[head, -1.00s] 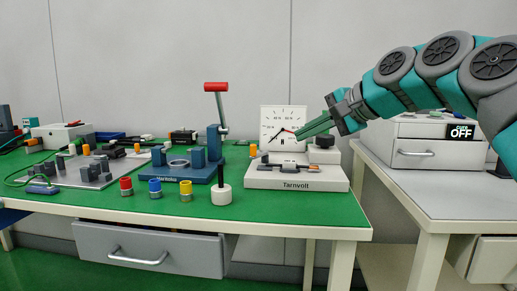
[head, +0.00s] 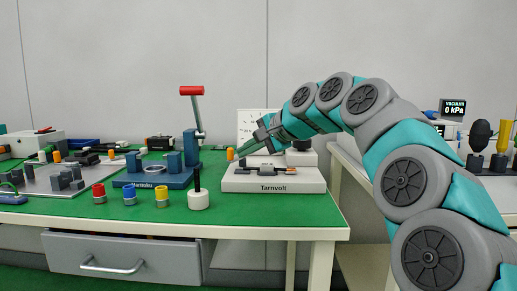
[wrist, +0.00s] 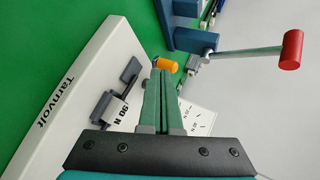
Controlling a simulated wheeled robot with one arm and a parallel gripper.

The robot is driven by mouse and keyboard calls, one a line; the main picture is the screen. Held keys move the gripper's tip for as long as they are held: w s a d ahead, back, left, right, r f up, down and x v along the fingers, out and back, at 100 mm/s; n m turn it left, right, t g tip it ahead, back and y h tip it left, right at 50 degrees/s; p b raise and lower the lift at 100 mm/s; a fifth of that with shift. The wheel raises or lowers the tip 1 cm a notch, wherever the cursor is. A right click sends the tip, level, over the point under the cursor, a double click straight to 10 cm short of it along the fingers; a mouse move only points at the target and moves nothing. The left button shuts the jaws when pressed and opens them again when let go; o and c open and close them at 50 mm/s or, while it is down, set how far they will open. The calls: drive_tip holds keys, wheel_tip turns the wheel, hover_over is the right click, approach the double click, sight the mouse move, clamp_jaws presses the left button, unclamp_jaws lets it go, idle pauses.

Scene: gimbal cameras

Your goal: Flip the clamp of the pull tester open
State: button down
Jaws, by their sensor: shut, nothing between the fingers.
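The pull tester is the white "Tarnvolt" unit (head: 273,182) with a dial plate (head: 253,118) behind it, on the green bench. An orange knob (head: 230,154) stands at its left end and looks like the clamp's handle. The knob (wrist: 167,65) also shows in the wrist view, just beyond my fingertips. My gripper (head: 241,153) is shut and empty, its green fingers (wrist: 163,77) pointing at the knob. I cannot tell whether they touch it. My gripper and arm hide part of the dial plate. A "90 N" label (wrist: 123,114) shows on the tester beside the fingers.
Left of the tester stands a blue press (head: 158,176) with a red-handled lever (head: 192,91). A white round weight with a black stem (head: 198,199) stands in front, near red, blue and yellow knobs (head: 128,195). A drawer (head: 120,260) is below.

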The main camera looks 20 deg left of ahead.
drive_tip(key=shift+w+a+r, duration=0.15)
drive_tip(key=shift+w+a, duration=0.05)
drive_tip(key=shift+a, duration=0.15)
drive_tip(key=shift+w+a, duration=0.25)
drive_tip(key=shift+a, duration=0.25)
drive_tip(key=shift+s+p, duration=0.1)
drive_tip(key=shift+p, duration=0.2)
